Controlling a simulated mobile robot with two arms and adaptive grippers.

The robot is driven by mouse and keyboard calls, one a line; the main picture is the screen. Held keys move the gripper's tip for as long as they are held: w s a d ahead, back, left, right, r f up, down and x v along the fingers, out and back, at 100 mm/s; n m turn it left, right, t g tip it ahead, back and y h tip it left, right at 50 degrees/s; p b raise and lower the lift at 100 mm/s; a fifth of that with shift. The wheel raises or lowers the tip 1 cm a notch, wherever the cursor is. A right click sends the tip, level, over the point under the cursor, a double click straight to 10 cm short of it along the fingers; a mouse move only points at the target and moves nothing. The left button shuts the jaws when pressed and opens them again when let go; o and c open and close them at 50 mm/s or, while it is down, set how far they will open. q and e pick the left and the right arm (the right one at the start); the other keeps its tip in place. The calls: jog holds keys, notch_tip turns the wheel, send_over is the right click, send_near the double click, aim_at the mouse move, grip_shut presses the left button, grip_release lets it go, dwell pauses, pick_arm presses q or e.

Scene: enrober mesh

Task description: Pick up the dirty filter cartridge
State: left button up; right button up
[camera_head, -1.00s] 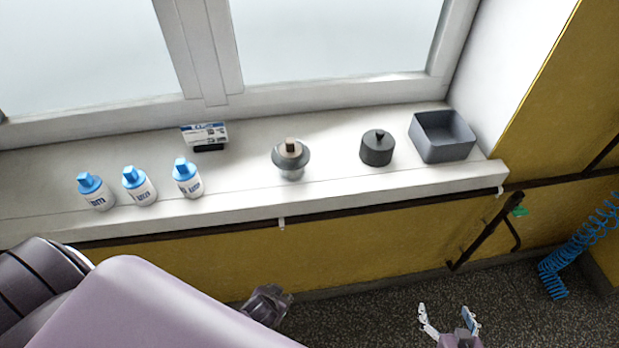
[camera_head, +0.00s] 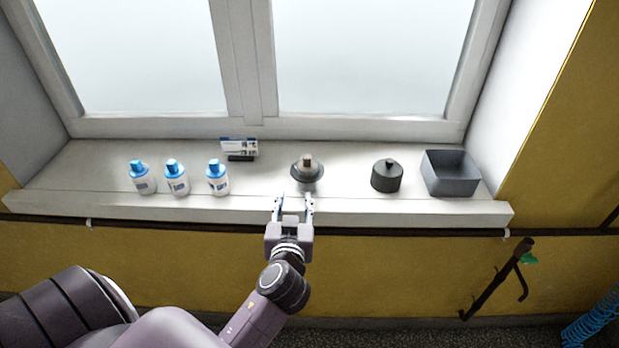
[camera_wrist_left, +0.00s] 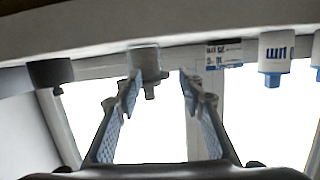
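What I take for the dirty filter cartridge is the piece with a brownish-grey block on top (camera_head: 307,162), standing in a flared grey holder (camera_head: 308,182) mid-sill. How far down it reaches is hidden in the holder. My left gripper (camera_head: 294,199) is open and empty at the sill's front edge, just short of the holder and slightly left of it. In the left wrist view, which is upside down, the grey holder (camera_wrist_left: 145,58) shows beyond and between the open fingers, nearer one finger, with the block (camera_wrist_left: 150,91) hanging below. My right gripper is not in view.
On the windowsill (camera_head: 400,209), several blue-capped white bottles (camera_head: 177,182) and a small labelled card on a dark base (camera_head: 239,147) stand left. A dark lidded round pot (camera_head: 387,178) and an open grey bin (camera_head: 449,178) stand right. The window is behind.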

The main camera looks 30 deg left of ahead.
aim_at(307, 160)
pick_arm(q)
jog(key=w+r+t, duration=0.1)
jog(key=w+r, duration=0.1)
jog(key=w+r+t, duration=0.1)
jog(key=w+r, duration=0.1)
jog(key=r, duration=0.1)
jog(key=shift+w+r+t+y, duration=0.2)
jog(key=shift+t+y, duration=0.1)
jog(key=p+x, duration=0.1)
jog(key=x, duration=0.1)
jog(key=shift+w+a+f, duration=0.15)
jog(key=shift+w, duration=0.15)
jog(key=p+x, duration=0.2)
jog(key=x, duration=0.2)
jog(key=shift+w+a+f, duration=0.1)
jog(key=shift+w+f, duration=0.1)
jog(key=shift+w, duration=0.15)
grip_shut()
